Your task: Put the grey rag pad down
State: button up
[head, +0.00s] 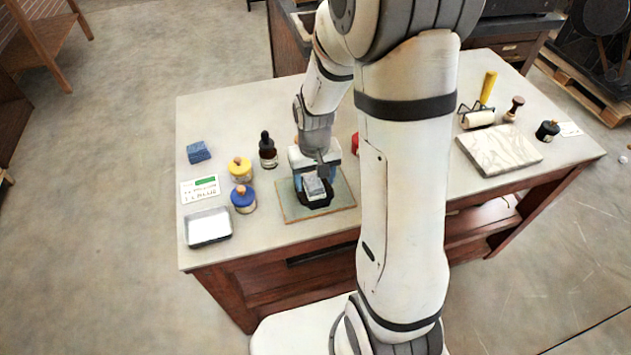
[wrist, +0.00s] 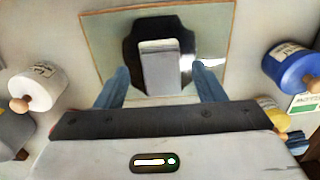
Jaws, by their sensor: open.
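The grey rag pad (wrist: 160,68) is a small grey block with a pale top. In the wrist view it sits within the outline of a black piece (wrist: 133,52) on a glass plate with a tan edge (wrist: 225,45). In the head view the pad (head: 314,187) shows at the front of the black piece on the plate (head: 345,196). My gripper (wrist: 160,88) is open, its two blue fingers standing either side of the pad with gaps. In the head view my gripper (head: 314,172) is over the plate, partly covering it.
Left of the plate are yellow (head: 240,169) and blue (head: 243,198) jars, a dark dropper bottle (head: 268,150), a blue sponge (head: 198,152), a card (head: 200,190) and a metal tray (head: 208,240). At right are a marble slab (head: 498,150) and a roller (head: 480,118).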

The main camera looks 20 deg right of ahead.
aim_at(315, 182)
notch_tip(315, 182, up, 9)
jog(key=s+r+t, duration=0.2)
jog(key=s+r, duration=0.7)
jog(key=s, duration=0.4)
jog(key=shift+s+t, duration=0.35)
jog(key=shift+t, duration=0.05)
jog(key=shift+o, duration=0.5)
jog(key=shift+w+d, duration=0.1)
